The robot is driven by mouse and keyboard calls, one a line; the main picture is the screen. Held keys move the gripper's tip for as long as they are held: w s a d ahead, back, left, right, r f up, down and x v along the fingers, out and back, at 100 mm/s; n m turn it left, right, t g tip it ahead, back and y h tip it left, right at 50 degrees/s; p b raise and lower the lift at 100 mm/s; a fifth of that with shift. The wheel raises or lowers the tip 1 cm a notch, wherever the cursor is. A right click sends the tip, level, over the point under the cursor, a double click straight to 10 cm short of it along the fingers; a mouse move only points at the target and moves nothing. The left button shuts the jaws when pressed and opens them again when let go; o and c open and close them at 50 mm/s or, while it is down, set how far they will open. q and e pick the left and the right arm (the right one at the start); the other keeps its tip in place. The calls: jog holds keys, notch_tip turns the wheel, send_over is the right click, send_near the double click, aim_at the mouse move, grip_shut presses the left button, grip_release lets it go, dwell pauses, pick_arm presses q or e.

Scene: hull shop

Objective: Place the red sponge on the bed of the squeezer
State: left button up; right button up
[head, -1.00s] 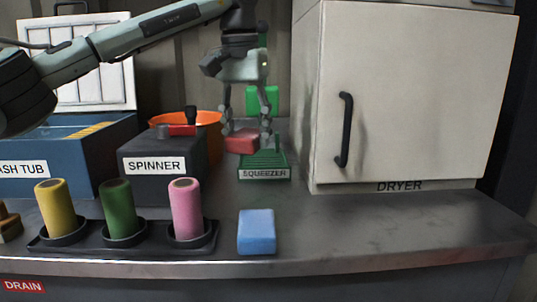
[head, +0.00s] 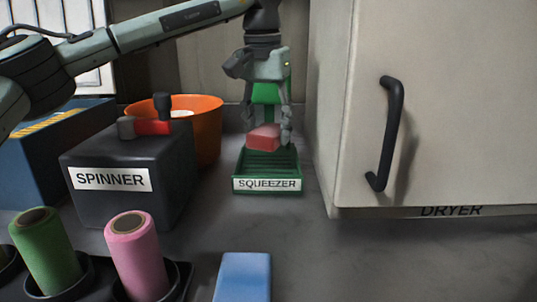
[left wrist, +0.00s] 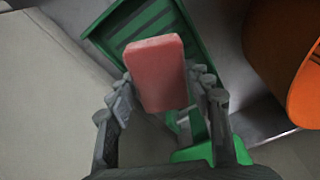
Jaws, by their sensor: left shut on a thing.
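The red sponge (head: 264,137) is held between the fingers of my left gripper (head: 265,130), which comes down from above. The sponge also shows in the left wrist view (left wrist: 157,73), with a finger on either side. The green squeezer (head: 267,184) stands on the counter directly below, its ribbed bed partly hidden by the sponge. In the left wrist view the ribbed bed (left wrist: 180,28) shows behind the sponge. I cannot tell whether the sponge touches the bed. My right gripper is in neither view.
The spinner (head: 120,205) and an orange bucket (head: 208,128) stand left of the squeezer. The dryer (head: 440,110) with its black handle stands close on the right. A blue sponge (head: 243,277) and pink (head: 137,262) and green (head: 44,255) rolls are in front.

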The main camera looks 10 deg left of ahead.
aim_at(268, 168)
pick_arm(q)
jog(key=shift+f, duration=2.6)
jog(key=o, duration=1.1)
jog(key=r, duration=0.4)
jog(key=s+r, duration=0.1)
jog(key=r, duration=0.7)
jog(key=shift+s+a, duration=0.15)
